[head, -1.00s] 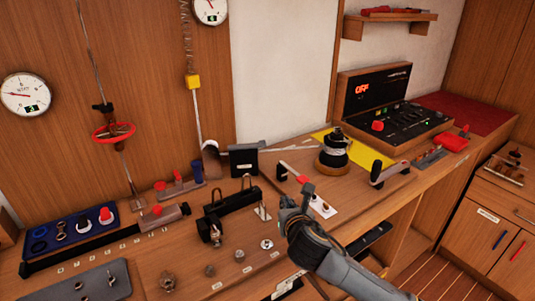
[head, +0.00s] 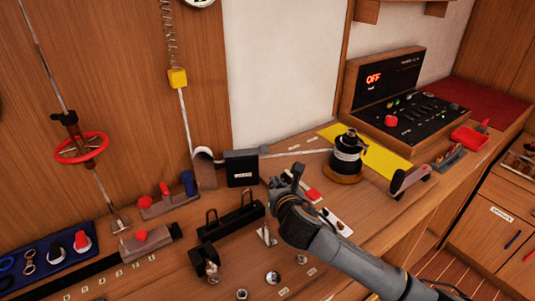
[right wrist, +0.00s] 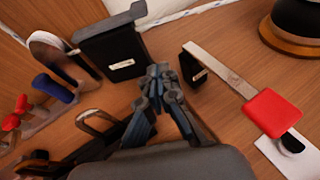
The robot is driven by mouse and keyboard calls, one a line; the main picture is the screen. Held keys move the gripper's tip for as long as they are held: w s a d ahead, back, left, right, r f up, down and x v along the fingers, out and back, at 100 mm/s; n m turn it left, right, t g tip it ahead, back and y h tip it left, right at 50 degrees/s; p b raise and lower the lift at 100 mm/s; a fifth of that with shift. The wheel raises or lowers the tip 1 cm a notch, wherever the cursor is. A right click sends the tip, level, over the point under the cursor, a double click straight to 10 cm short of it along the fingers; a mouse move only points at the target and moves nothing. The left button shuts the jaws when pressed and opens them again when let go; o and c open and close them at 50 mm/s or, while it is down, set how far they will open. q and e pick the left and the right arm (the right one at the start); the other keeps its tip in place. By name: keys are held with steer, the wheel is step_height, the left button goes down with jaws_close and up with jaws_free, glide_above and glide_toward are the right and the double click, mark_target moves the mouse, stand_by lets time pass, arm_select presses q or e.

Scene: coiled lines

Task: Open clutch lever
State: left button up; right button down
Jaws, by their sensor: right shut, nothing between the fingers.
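A black box-shaped clutch (head: 241,168) with a small white label stands at the back of the wooden counter, with a pale rope beside it. In the right wrist view the black clutch body (right wrist: 123,58) carries a grey bar-like lever (right wrist: 108,27) lying along its top, seemingly closed. My right gripper (head: 284,181) is shut and empty, to the right of the clutch and nearer the camera. In the right wrist view the fingertips (right wrist: 160,74) point toward the counter just below and right of the clutch, apparently apart from it. My left gripper is out of view.
A flat metal handle with a red grip (right wrist: 273,113) lies close right of my right gripper. A black winch (head: 346,155) stands beyond it. Left are a black rack (head: 231,220), a small base with red and blue levers (head: 167,203), and a red handwheel (head: 82,148).

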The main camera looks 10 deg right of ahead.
mark_target(246, 151)
steer(key=x, duration=0.9)
steer(key=shift+w+r, duration=0.1)
step_height(246, 151, up, 3)
steer(key=shift+f+p, duration=0.1)
steer(key=shift+p, duration=0.7)
steer(key=shift+r, duration=0.65)
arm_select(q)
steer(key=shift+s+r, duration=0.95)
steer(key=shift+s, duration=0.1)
